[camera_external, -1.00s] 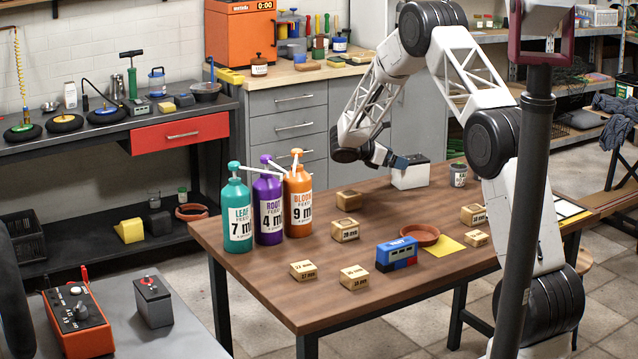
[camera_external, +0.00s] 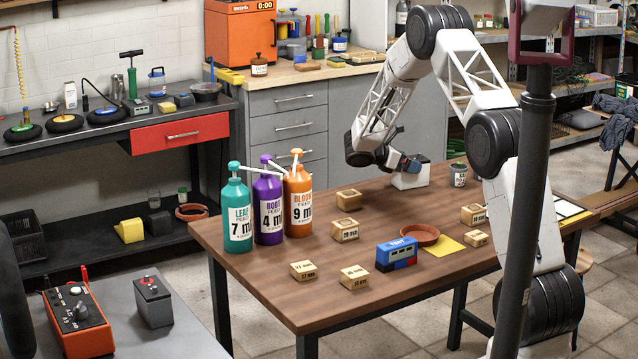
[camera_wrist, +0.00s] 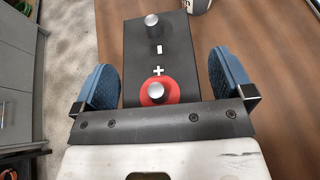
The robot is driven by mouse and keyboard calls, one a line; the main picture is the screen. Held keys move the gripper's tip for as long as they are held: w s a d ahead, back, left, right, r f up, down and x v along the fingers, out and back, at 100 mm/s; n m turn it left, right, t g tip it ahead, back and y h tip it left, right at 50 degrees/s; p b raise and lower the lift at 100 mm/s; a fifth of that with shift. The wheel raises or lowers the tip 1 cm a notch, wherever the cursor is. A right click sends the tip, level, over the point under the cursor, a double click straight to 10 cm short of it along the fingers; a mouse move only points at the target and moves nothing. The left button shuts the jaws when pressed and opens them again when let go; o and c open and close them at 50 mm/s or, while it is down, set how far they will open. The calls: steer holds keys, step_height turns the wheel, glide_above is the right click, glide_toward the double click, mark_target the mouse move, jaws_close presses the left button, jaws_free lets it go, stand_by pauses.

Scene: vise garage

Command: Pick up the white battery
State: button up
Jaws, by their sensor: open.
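The white battery (camera_external: 411,178) stands upright near the far edge of the wooden table in the external view. In the wrist view its dark top (camera_wrist: 158,60) shows two metal terminals, one ringed in red beside a plus sign, the other by a minus sign. My gripper (camera_external: 407,164) is at the battery's top, partly hiding it. In the wrist view my gripper (camera_wrist: 165,88) is open, with one blue finger on each side of the battery top and a gap showing on both sides. The battery's lower sides are hidden in the wrist view.
A small grey can (camera_external: 457,175) stands right of the battery. Three pump bottles, one of them orange (camera_external: 299,205), stand at the table's left. Wooden blocks (camera_external: 345,230), a blue box (camera_external: 396,254) and a terracotta saucer (camera_external: 420,235) lie nearer. A dark battery (camera_external: 153,301) sits on the lower-left bench.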

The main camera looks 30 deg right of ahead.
stand_by(0.5)
steer(key=c, duration=1.6)
steer(key=shift+r, duration=0.1)
steer(key=shift+c, duration=0.5)
steer(key=shift+r, duration=0.15)
steer(key=shift+r, duration=1.7)
steer(key=s+a, duration=0.2)
steer(key=s, duration=0.5)
steer(key=s+a+r, duration=0.1)
steer(key=s+a, duration=0.2)
steer(key=s, duration=0.5)
steer(key=shift+a, duration=0.3)
steer(key=shift+r, duration=0.1)
